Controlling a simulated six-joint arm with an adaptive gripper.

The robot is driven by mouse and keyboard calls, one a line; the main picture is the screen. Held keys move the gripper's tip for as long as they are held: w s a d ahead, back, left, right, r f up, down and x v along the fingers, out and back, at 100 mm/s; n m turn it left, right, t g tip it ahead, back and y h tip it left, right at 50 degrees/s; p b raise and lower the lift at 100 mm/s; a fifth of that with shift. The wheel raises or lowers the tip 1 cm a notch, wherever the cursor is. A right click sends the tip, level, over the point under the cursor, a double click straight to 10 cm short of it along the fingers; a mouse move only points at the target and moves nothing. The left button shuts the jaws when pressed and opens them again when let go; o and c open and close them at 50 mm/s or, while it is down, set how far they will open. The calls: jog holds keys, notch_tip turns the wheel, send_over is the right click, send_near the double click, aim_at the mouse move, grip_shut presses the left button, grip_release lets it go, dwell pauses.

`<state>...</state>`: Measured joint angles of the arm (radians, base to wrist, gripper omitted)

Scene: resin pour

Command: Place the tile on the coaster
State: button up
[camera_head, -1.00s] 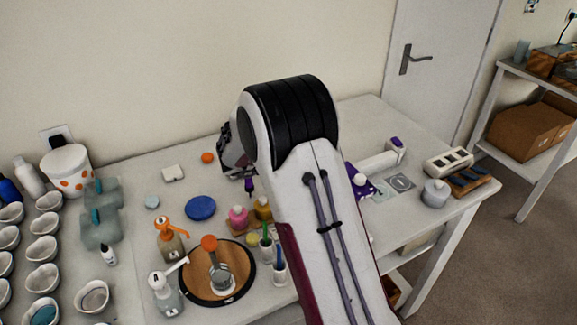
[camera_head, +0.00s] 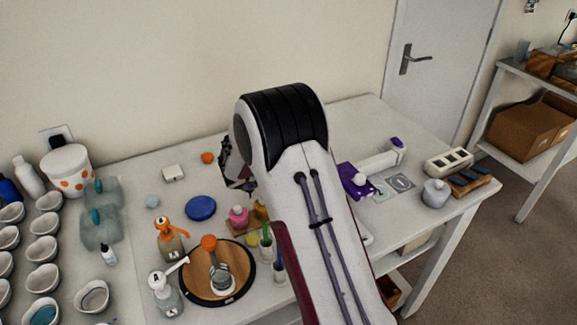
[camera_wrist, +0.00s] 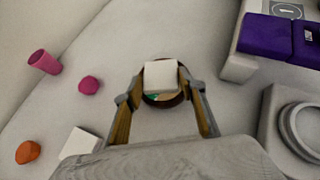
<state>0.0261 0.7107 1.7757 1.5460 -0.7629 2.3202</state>
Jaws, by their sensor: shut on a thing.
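In the wrist view, my gripper (camera_wrist: 163,82) has its two fingers on either side of a pale square tile (camera_wrist: 160,72) and is shut on it. A round dark-rimmed coaster (camera_wrist: 172,101) with brown and some green shows under the tile, which covers most of it. I cannot tell whether the tile touches the coaster or hangs just above it. In the head view, my gripper (camera_head: 236,168) shows only in part behind my arm. The tile and coaster are hidden there.
The wrist view shows a pink cup (camera_wrist: 44,62), a pink round piece (camera_wrist: 89,85), an orange piece (camera_wrist: 28,152) and a white block (camera_wrist: 80,143) to the left. A purple item (camera_wrist: 265,36) lies right. A blue disc (camera_head: 201,208) and bottles stand left of my arm.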

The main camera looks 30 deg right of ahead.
jog(key=shift+f, duration=0.1)
jog(key=o, duration=1.1)
jog(key=shift+v, duration=0.95)
jog(key=v, duration=1)
jog(key=shift+r, duration=0.2)
